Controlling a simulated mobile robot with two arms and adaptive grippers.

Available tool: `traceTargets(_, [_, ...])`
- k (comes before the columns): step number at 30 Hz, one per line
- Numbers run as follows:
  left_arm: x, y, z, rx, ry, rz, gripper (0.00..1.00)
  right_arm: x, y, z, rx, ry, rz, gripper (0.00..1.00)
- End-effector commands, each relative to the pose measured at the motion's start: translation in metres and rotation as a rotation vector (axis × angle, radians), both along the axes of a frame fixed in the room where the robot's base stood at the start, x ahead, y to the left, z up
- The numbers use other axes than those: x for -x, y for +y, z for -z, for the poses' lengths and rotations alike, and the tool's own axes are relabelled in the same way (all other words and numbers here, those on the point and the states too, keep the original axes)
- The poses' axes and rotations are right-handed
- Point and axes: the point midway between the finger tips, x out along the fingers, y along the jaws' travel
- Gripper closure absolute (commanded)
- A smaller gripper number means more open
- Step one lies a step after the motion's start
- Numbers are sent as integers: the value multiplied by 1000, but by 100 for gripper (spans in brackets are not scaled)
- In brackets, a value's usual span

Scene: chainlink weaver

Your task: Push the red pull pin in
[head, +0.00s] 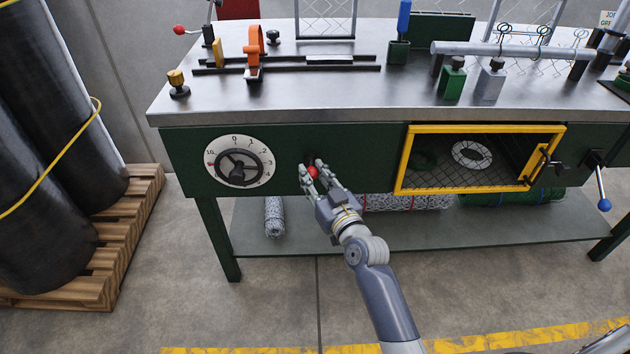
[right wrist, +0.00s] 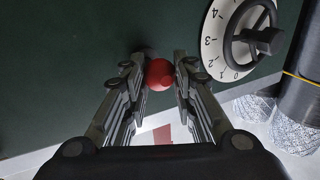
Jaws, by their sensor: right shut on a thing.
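The red pull pin (head: 313,172) has a round red knob and sits on the dark green front panel (head: 377,140) of the bench, right of the dial. In the right wrist view the red knob (right wrist: 159,74) lies between my two fingertips. My right gripper (head: 312,174) is shut on it, with the fingers on either side of the knob. The pin's shaft is mostly hidden behind the knob and fingers.
A white numbered dial (head: 239,161) with a black handle is left of the pin. A yellow-framed mesh window (head: 402,165) is to the right, with a blue-knobbed lever (head: 604,204) beyond it. Rolls of wire mesh (head: 274,216) lie on the lower shelf (head: 300,248).

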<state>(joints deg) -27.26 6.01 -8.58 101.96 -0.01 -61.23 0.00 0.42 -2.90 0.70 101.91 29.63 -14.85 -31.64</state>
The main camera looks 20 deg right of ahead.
Motion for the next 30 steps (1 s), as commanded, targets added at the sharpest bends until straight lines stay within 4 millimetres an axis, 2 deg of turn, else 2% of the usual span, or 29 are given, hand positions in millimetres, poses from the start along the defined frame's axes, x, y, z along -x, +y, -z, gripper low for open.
traceTargets(5, [0, 0, 0, 0, 1, 0, 48, -1, -2, -5, 2, -10, 4, 100])
traceTargets(6, [0, 0, 0, 0, 1, 0, 48, -1, -2, -5, 3, -10, 4, 66])
traceTargets(8, [0, 0, 0, 0, 1, 0, 48, -1, -2, -5, 2, -10, 4, 55])
traceTargets(20, [-3, 0, -1, 0, -6, 1, 48, 4, -2, -2, 2, -5, 3, 55])
traceTargets(23, [-2, 0, -1, 0, -4, 1, 48, 16, -3, -2, 5, -5, 3, 55])
traceTargets(30, [-1, 0, -1, 1, -3, 0, 48, 64, -8, -1, 4, -4, 2, 55])
